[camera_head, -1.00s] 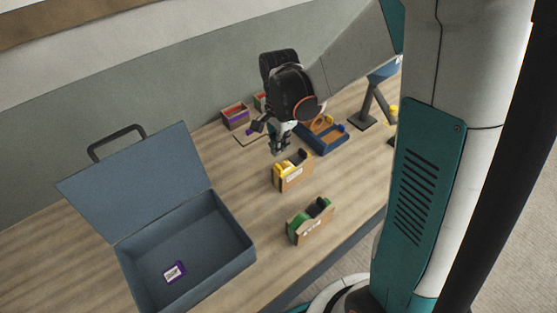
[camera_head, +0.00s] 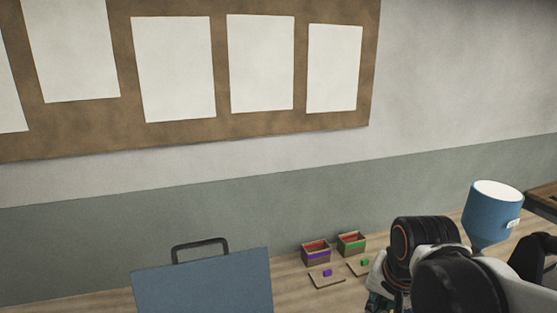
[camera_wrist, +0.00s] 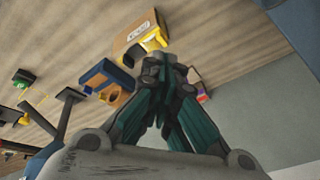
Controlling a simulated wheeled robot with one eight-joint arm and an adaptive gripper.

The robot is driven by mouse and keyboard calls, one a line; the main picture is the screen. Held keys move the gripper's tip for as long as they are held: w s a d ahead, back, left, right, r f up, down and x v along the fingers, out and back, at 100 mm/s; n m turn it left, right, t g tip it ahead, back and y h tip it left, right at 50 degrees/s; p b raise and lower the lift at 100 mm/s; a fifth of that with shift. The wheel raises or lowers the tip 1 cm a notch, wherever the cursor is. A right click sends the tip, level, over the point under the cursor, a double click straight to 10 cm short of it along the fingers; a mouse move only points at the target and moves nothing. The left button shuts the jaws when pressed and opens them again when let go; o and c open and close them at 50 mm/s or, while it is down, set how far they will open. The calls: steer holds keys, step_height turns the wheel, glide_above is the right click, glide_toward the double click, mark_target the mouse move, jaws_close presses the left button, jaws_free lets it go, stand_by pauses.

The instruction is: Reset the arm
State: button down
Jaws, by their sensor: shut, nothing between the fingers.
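My arm fills the lower right of the head view, with its black joints and white links folded near the back wall. My gripper (camera_head: 376,303) shows there only as a teal piece at the bottom edge. In the wrist view my gripper (camera_wrist: 168,64) has its teal fingers drawn together, with nothing between them. Behind the fingertips lie a cardboard box with a yellow part (camera_wrist: 138,36) and a blue tray with an orange part (camera_wrist: 103,82), both apart from any grip.
In the head view, the blue case's raised lid (camera_head: 203,287) stands at the bottom left. A purple-banded box (camera_head: 316,256) and a green-banded box (camera_head: 351,246) stand by the wall. A corkboard (camera_head: 225,125) hangs above.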

steer(key=s+n+t+b, duration=0.3)
steer(key=s+n, duration=0.3)
steer(key=s, duration=0.1)
steer(key=shift+f, duration=0.15)
steer(key=shift+a, duration=0.1)
stand_by(0.5)
